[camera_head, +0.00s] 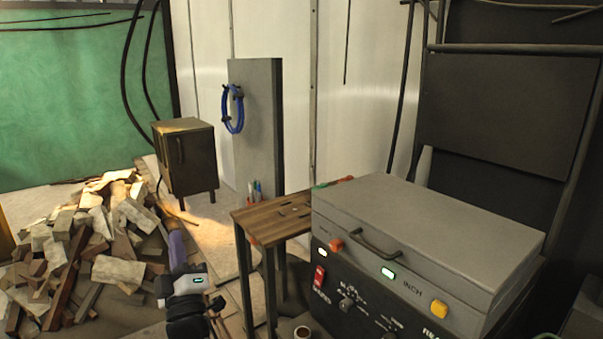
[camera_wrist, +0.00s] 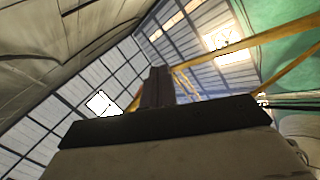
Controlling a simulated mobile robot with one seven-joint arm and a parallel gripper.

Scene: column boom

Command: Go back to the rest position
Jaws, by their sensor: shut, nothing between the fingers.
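My gripper (camera_wrist: 157,72) shows in the wrist view as a dark pair of fingers close together, shut with nothing between them. It points up toward the roof panels and a yellow beam, with no object near its tips. In the head view part of my arm shows at the bottom, left of the wooden table (camera_head: 274,214). I cannot make out the fingertips clearly there.
A grey machine box (camera_head: 425,225) with a handle and lit buttons stands front right. A rubble pile (camera_head: 105,235) lies at left. A dark cabinet (camera_head: 186,158) and a grey panel with a blue coil (camera_head: 232,112) stand behind. Some floor is clear between.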

